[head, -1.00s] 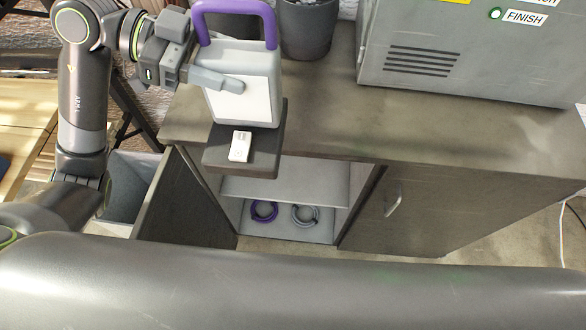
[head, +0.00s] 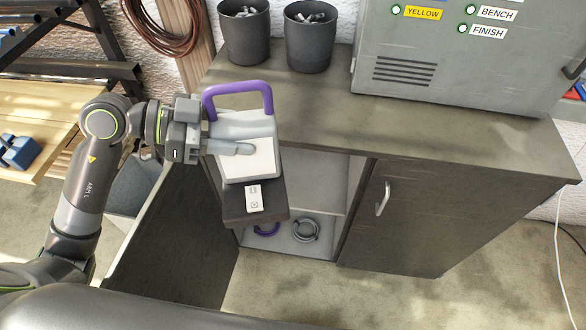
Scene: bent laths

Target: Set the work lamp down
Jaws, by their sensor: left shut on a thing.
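The work lamp (head: 262,160) is a pale grey box with a white front panel and a purple handle on top. A dark block with a small white plate sits under it and appears joined to it. My left gripper (head: 238,140) reaches in from the left and is shut on the lamp's body, one finger across the front. The lamp is upright, over the front edge of the cabinet (head: 455,165) near its open left bay. I cannot see any surface touching its underside. My right gripper is not in view.
Two dark pots (head: 309,40) and a grey control box (head: 455,65) stand at the back of the cabinet top. The top's middle is clear. An open door (head: 185,240) hangs at left. A grey ring (head: 305,230) and a purple ring (head: 266,229) lie in the bay.

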